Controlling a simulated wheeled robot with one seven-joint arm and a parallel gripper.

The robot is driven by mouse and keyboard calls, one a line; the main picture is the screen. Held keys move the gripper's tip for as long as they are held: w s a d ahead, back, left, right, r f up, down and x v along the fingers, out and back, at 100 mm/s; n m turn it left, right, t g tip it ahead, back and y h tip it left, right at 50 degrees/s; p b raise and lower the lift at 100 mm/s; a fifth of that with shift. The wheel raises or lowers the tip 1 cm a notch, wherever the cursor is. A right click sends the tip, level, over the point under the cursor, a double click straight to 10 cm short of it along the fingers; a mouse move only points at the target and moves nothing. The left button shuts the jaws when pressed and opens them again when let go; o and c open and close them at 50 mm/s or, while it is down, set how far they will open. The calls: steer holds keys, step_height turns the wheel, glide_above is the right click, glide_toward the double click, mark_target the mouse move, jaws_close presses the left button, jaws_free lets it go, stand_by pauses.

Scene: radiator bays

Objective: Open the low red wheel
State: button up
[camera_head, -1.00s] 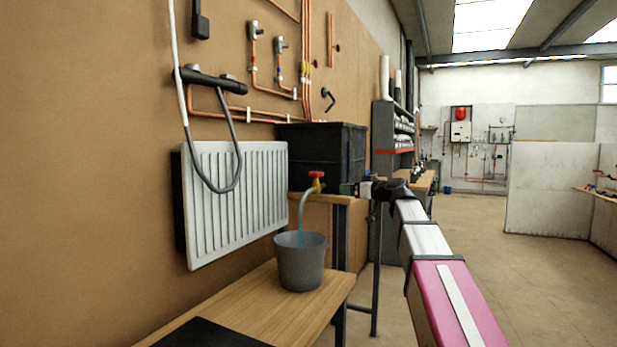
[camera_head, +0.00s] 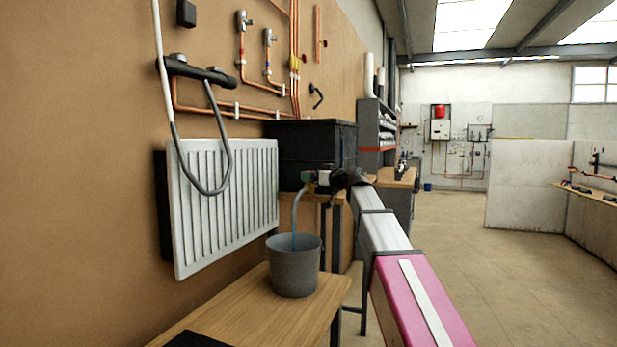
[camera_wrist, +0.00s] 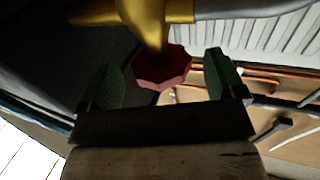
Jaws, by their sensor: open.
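The low red wheel (camera_wrist: 163,68) shows in the wrist view, below a brass tap body (camera_wrist: 148,22). It lies between the two green-padded fingers of my gripper (camera_wrist: 163,82), with a gap on each side of it. The gripper is open. In the head view my gripper (camera_head: 312,178) is at the tap on the front of the black tank (camera_head: 310,145) and hides the wheel. A grey hose (camera_head: 296,212) runs from the tap down to a grey bucket (camera_head: 293,268), with a bluish streak at its lower end.
The bucket stands on a wooden bench (camera_head: 262,315). A white radiator (camera_head: 225,205) hangs on the wall at the left, with a grey looped hose (camera_head: 228,150) in front. Copper pipes (camera_head: 240,108) run above. The floor (camera_head: 460,270) at the right is clear.

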steer(key=shift+x, duration=1.4)
steer(key=c, duration=0.9)
steer(key=shift+c, duration=0.2)
steer(key=shift+n+g+y, duration=0.3)
steer(key=shift+g, duration=0.1)
steer(key=n+g+y, duration=0.1)
steer(key=g, duration=0.1)
steer(key=n+g+y, duration=0.1)
steer(key=n+g, duration=0.1)
steer(key=g, duration=0.1)
steer(key=shift+w+y, duration=0.15)
steer(key=shift+y, duration=0.15)
steer(key=shift+n+g+y, duration=0.4)
steer(key=shift+n+g, duration=1.5)
steer(key=shift+g, duration=0.6)
